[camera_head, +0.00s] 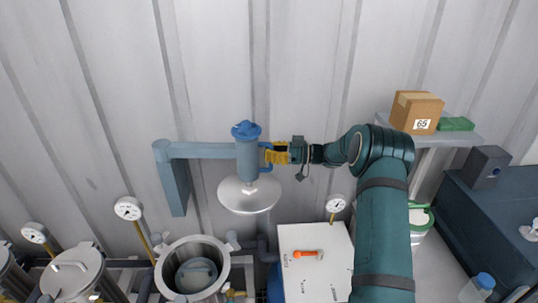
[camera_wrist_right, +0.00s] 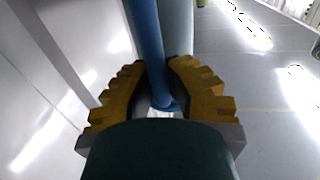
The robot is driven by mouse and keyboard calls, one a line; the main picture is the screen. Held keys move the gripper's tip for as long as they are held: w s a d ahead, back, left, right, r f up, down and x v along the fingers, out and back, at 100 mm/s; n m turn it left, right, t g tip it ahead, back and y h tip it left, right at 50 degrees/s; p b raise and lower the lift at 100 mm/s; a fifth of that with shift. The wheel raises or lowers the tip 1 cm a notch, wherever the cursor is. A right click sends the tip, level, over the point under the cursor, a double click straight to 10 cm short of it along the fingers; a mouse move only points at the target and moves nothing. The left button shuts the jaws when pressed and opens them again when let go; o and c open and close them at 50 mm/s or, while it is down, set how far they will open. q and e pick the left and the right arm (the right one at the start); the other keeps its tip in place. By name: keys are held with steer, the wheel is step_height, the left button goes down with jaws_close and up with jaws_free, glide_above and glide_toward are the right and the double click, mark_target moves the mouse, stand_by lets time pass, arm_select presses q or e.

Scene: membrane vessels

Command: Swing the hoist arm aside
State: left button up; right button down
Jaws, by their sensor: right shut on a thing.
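The hoist arm (camera_head: 205,150) is a grey-blue bar that runs from a bent post on the left to an upright cylinder with a blue cap (camera_head: 245,130). A round pale lid (camera_head: 248,197) hangs under the cylinder, above and to the right of an open steel vessel (camera_head: 193,263). My right gripper (camera_head: 269,153) reaches in from the right, its yellow fingers shut on a blue handle at the cylinder's side. In the right wrist view the blue handle (camera_wrist_right: 149,50) stands between the yellow fingers (camera_wrist_right: 160,85). My left gripper is not in view.
Closed vessels (camera_head: 72,272) and gauges (camera_head: 128,208) stand at the lower left. A white box with an orange handle (camera_head: 306,253) is right of the open vessel. A shelf (camera_head: 470,132) with a carton (camera_head: 416,112) is at right. The ribbed wall is close behind.

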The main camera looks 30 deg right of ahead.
steer(key=shift+d, duration=0.3)
steer(key=c, duration=1.3)
jaws_free()
steer(key=o, duration=0.4)
steer(key=shift+s+d, duration=0.1)
steer(key=shift+c, duration=0.2)
steer(key=shift+d, duration=0.1)
steer(key=shift+a, duration=0.2)
steer(key=v, duration=1.2)
